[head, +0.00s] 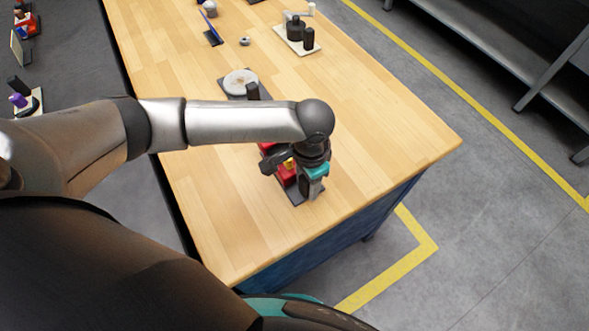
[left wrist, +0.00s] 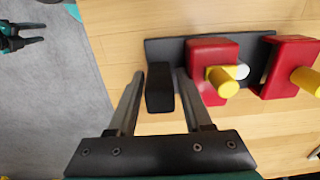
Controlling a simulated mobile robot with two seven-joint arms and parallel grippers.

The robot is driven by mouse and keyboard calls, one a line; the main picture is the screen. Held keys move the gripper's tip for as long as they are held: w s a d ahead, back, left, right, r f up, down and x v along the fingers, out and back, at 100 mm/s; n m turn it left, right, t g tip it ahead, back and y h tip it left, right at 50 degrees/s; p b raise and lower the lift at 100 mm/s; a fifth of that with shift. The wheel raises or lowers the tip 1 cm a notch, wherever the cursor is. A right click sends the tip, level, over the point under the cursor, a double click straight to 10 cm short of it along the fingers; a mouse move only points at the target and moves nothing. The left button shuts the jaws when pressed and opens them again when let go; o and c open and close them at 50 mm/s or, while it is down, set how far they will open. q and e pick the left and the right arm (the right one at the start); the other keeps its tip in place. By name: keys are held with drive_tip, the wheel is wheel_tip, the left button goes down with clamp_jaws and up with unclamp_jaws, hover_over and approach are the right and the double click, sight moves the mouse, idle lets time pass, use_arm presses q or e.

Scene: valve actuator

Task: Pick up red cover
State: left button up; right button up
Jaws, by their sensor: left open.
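Two red blocks with yellow cylinders stand in the left wrist view, a nearer one (left wrist: 211,55) and another (left wrist: 289,66) at the right edge. I cannot tell which one is the red cover. Red also shows beside my gripper in the head view (head: 286,174). My left gripper (head: 314,193) is low over the table's near end. In the left wrist view its open fingers (left wrist: 160,73) stand either side of a black upright block (left wrist: 159,90); the right finger is close beside the nearer red block. My right gripper (left wrist: 22,37) is over the floor, its fingers apart.
The red parts and the black block stand by a dark base plate (left wrist: 165,49) on the wooden table (head: 225,210). A round pale piece (head: 241,80) and a tray with black cylinders (head: 296,38) stand farther back. The table's right side is clear.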

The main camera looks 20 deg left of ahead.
use_arm(q)
clamp_jaws()
drive_tip(key=shift+w+r, duration=0.1)
drive_tip(key=shift+r, duration=0.05)
idle(1.2)
